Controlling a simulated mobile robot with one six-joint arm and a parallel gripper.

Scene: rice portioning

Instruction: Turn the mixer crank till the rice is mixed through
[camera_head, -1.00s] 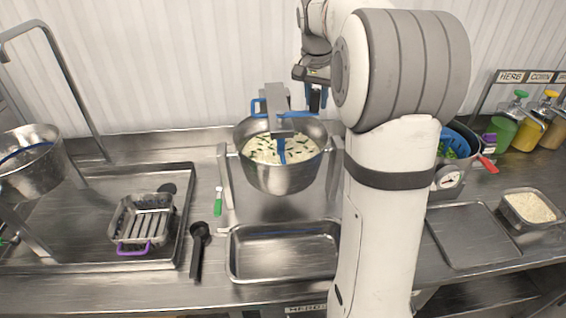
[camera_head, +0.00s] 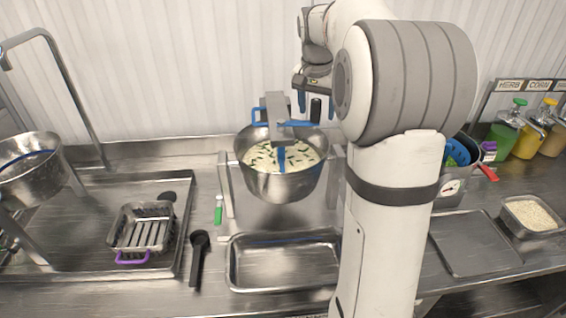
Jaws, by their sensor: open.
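The mixer's steel bowl (camera_head: 283,183) stands at the middle back of the counter. Pale rice (camera_head: 262,158) with green flecks fills it, and the flecks are spread over the visible surface. A blue paddle (camera_head: 281,158) hangs into the rice from the grey mixer head (camera_head: 278,108). The blue crank (camera_head: 298,124) on top points right and ends in an upright black knob (camera_head: 316,108). My gripper (camera_head: 316,100) is open, pointing down at the knob. Whether its fingers straddle or touch the knob I cannot tell. My arm hides part of the area to the right.
An empty steel tray (camera_head: 285,282) lies in front of the mixer. A black scoop (camera_head: 198,262) and a green-handled tool (camera_head: 219,212) lie to its left. A rice pan (camera_head: 530,216) and several dispensers (camera_head: 528,140) stand right.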

